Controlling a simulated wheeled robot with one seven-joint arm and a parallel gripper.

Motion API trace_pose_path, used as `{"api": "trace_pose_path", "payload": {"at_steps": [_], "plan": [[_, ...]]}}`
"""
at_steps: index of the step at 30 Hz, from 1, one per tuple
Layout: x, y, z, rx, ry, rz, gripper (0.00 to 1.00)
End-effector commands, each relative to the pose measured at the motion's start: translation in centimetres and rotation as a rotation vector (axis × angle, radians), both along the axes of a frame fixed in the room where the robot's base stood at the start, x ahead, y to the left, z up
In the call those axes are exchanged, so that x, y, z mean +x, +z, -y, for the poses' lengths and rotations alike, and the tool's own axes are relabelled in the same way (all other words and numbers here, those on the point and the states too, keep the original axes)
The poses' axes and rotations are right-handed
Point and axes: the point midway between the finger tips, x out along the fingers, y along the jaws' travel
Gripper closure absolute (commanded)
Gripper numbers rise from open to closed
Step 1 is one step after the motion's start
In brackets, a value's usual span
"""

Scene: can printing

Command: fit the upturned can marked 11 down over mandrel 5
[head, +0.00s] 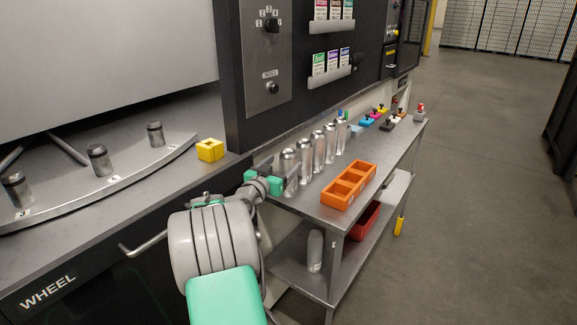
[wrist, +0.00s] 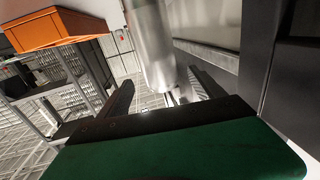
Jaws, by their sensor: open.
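Several silver upturned cans stand in a row on the metal table; the nearest can (head: 289,163) is beside my gripper (head: 288,184). No number can be read on any can, so I cannot tell which is 11. In the wrist view a silver can (wrist: 152,45) shows between the two dark fingers of my gripper (wrist: 163,92), which are open; contact is not clear. On the wheel at left stand three short grey mandrels, a near one (head: 15,187), a middle one (head: 98,158) by label 4, and a far one (head: 155,134) whose label I cannot read.
A yellow block (head: 210,150) sits on the ledge between wheel and table. An orange divided tray (head: 349,186) lies right of the cans and shows in the wrist view (wrist: 48,30). The dark machine panel (head: 310,95) rises behind the row.

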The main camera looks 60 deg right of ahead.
Motion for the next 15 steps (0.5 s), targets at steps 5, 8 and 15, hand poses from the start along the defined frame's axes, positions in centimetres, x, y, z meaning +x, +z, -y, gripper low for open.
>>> {"api": "trace_pose_path", "payload": {"at_steps": [5,8,15], "plan": [[-0.1,-0.4,3.2,0.004,-0.002,-0.002,0.23],[0.0,-0.4,4.6,0.003,0.000,0.000,0.23],[0.1,-0.5,5.0,0.003,0.002,-0.001,0.23]]}}
